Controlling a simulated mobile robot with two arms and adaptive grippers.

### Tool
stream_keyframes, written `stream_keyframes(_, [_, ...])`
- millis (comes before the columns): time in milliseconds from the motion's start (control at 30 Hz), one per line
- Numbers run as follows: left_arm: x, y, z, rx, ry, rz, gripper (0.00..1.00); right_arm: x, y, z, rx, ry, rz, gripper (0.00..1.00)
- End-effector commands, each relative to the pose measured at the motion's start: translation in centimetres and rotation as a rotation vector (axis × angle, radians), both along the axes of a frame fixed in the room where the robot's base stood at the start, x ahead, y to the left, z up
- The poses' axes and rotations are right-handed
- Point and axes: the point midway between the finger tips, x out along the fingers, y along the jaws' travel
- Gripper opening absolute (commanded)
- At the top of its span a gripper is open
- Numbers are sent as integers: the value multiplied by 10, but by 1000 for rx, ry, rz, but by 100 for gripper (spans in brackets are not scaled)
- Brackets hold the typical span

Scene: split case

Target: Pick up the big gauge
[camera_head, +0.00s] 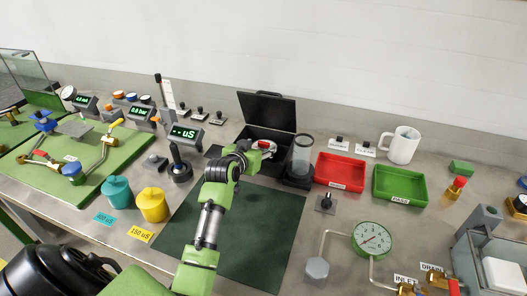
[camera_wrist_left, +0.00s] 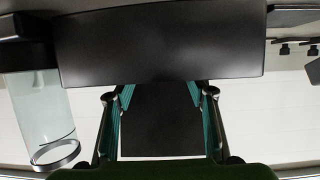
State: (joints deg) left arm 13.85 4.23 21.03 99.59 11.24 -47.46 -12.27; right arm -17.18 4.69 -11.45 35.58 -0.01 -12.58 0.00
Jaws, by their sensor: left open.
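A large round gauge (camera_head: 372,238) with a white dial and green rim sits at the front right of the bench, joined to a bent grey pipe. My left gripper (camera_head: 266,148) is well away from it, up and to the left, at the open black case (camera_head: 263,106). In the left wrist view the two fingers (camera_wrist_left: 160,95) are spread, with teal inner pads and only a dark panel visible between them. A small red and white patch shows at the gripper in the head view; I cannot tell what it is. My right gripper is not in view.
A clear cylinder (camera_head: 302,155) stands just right of my left gripper and also shows in the left wrist view (camera_wrist_left: 38,110). Red (camera_head: 340,172) and green (camera_head: 400,185) trays and a white mug (camera_head: 403,145) are further right. The dark green mat (camera_head: 255,240) has free room.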

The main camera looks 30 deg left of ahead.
Motion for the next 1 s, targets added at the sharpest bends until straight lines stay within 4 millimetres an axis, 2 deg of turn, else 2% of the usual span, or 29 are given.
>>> stream_keyframes(100, [15,5,-4,-2,2,1,50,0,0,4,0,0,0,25])
stream_keyframes(233, [26,8,-9,-1,1,0,50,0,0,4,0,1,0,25])
stream_keyframes(567, [30,9,-11,0,0,1,50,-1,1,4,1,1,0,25])
stream_keyframes(733, [30,9,-11,0,1,1,6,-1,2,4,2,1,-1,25])
stream_keyframes(767, [30,9,-11,0,1,1,2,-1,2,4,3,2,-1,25])
stream_keyframes(1000, [30,9,-10,1,-2,1,2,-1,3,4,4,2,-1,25])
